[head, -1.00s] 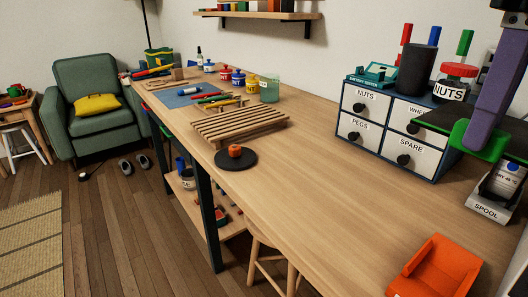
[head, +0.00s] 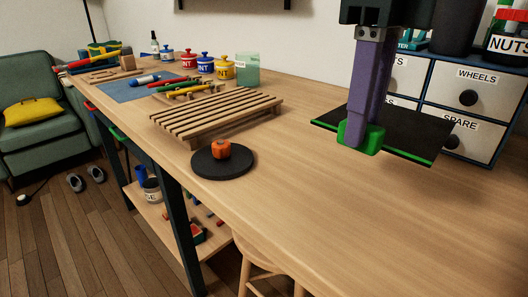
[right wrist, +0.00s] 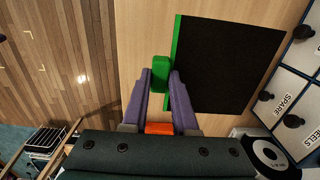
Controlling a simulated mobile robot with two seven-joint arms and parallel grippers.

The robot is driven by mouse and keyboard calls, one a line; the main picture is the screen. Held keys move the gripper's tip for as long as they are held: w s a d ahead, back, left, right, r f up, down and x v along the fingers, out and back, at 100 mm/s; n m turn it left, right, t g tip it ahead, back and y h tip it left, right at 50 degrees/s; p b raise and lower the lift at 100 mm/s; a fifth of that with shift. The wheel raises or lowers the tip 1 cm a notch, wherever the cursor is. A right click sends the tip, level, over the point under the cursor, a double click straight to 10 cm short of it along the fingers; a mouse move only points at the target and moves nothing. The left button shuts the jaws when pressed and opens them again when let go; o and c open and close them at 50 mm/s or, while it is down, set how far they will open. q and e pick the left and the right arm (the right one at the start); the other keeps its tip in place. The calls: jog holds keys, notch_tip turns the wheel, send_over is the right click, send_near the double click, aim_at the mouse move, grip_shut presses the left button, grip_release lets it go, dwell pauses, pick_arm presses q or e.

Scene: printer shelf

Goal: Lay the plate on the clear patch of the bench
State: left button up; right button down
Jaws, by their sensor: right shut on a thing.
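The plate (head: 412,130) is a flat black square with green edging and a green tab. My right gripper (head: 362,128) comes down from above with purple fingers shut on the green tab. The plate lies about level over the bench (head: 330,215), in front of the drawer unit; its height above the wood is hard to tell. In the right wrist view the plate (right wrist: 225,62) extends to the right of the fingertips (right wrist: 161,76), over bare wood. The bench's front right part is clear. My left gripper is not in view.
A black disc (head: 208,172) with an orange piece (head: 221,149) sits near the bench's front edge. Behind it is a slatted wooden rack (head: 212,119). The drawer unit (head: 470,98) stands behind the plate. The right wrist view shows a white spool (right wrist: 264,152) and an orange object (right wrist: 159,128).

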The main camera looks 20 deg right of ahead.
aim_at(341, 216)
notch_tip(341, 216, down, 10)
jog(key=shift+f+b, duration=0.1)
jog(key=shift+b, duration=0.4)
jog(key=shift+w, duration=0.1)
jog(key=shift+f, duration=0.1)
jog(key=c, duration=0.7)
grip_release()
jog(key=shift+r, duration=0.5)
notch_tip(341, 216, up, 11)
jog(key=shift+f+p, duration=0.1)
jog(key=shift+p, duration=0.55)
jog(key=shift+r, duration=0.3)
